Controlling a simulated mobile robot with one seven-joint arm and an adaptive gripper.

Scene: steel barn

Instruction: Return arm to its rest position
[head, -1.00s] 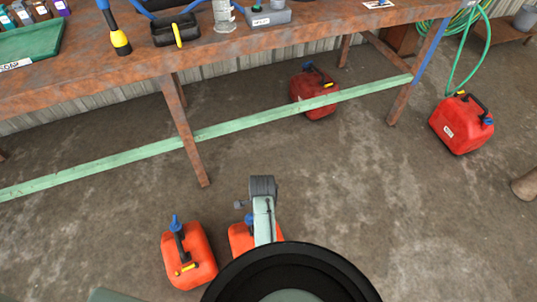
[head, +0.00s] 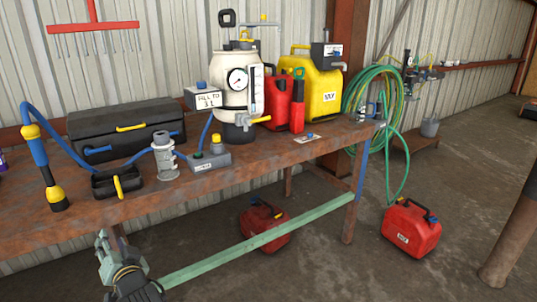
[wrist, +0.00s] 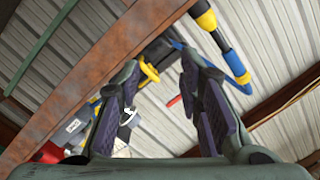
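My gripper (head: 104,243) is in the lower left of the head view, in front of the rusty workbench (head: 265,165), near its front edge. In the wrist view my gripper (wrist: 160,72) has its two dark padded fingers spread apart with nothing between them. The camera there looks up past the bench edge to the ribbed metal wall. My arm shows only as a short dark part below the gripper at the bottom edge of the head view; the rest of it is out of view.
The bench holds a black toolbox (head: 125,130), a white tank with a gauge (head: 238,95), a yellow can (head: 318,85) and a blue-and-yellow tool (head: 45,165). Red cans stand under the bench (head: 265,222) and on the floor (head: 412,228). A green rail (head: 250,243) runs below the benchtop.

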